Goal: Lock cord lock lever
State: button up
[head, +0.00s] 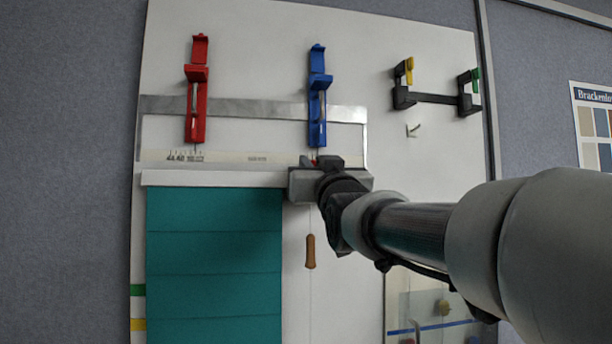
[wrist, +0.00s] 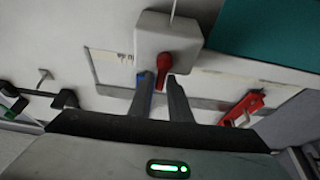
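The cord lock lever is a red knob (wrist: 166,68) on a pale square housing (wrist: 167,35) in the wrist view. A thin cord runs from the housing's far side. My gripper (wrist: 160,86) is open, its two dark fingers apart with the red lever at the gap between their tips. Whether either finger touches the lever is unclear. In the head view my gripper (head: 322,163) covers most of the housing, and only a speck of red shows. A brown wooden tassel (head: 310,251) hangs on the cord below. The teal blind (head: 213,255) hangs to the left, under a white headrail (head: 212,179).
A red latch device (head: 197,95) and a blue latch device (head: 318,95) are mounted above on the white board, over a metal rail (head: 250,111). Black brackets (head: 437,98) with yellow and green levers are at upper right. My arm fills the lower right.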

jog(key=b+v, duration=0.3)
jog(key=v, duration=1.4)
jog(key=s+d+f+m+g+h, duration=0.1)
jog(key=d+f+g+h, duration=0.2)
jog(key=f, duration=0.9)
jog(key=s+d+f+m+g+h, duration=0.1)
jog(key=d+f+g, duration=0.35)
jog(key=f, duration=0.85)
jog(key=s+d+f+g, duration=0.1)
jog(key=s+f+g, duration=0.8)
jog(key=s+f, duration=0.6)
notch_tip(320, 180, up, 12)
jog(key=p, duration=1.4)
jog(key=shift+w+m+h, duration=0.3)
jog(key=shift+w, duration=0.2)
jog(key=shift+d+r, duration=0.1)
jog(key=shift+d, duration=0.1)
